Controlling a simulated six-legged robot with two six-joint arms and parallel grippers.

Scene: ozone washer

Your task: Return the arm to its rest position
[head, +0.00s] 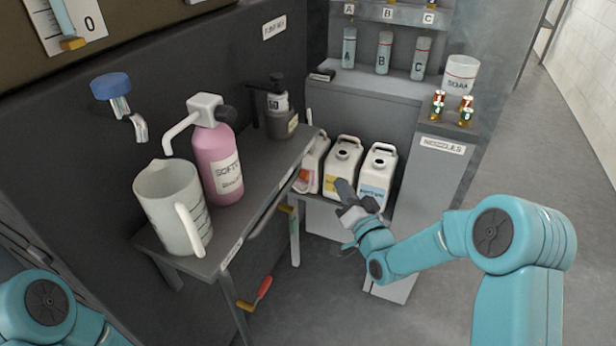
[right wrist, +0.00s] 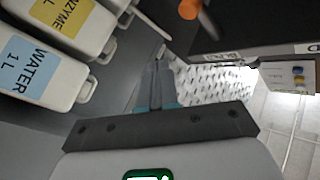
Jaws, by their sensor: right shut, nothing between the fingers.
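My right arm (head: 420,250) reaches in from the right in the head view, bent at the elbow. Its right gripper (head: 345,190) is shut and empty, in front of the white jugs on the low shelf. In the right wrist view the closed fingers (right wrist: 158,75) point up the picture, with nothing between them. The enzyme jug (right wrist: 62,25) and the water jug (right wrist: 40,78) lie to their left in that view. Part of my left arm (head: 50,310) shows at the lower left of the head view. The left gripper is out of view.
A side table (head: 150,238) holds a measuring jug (head: 160,195), a pink softener bottle (head: 228,170) and a grey pump bottle (head: 280,120). A red-handled valve (head: 262,288) sits below the table. Floor at right is clear.

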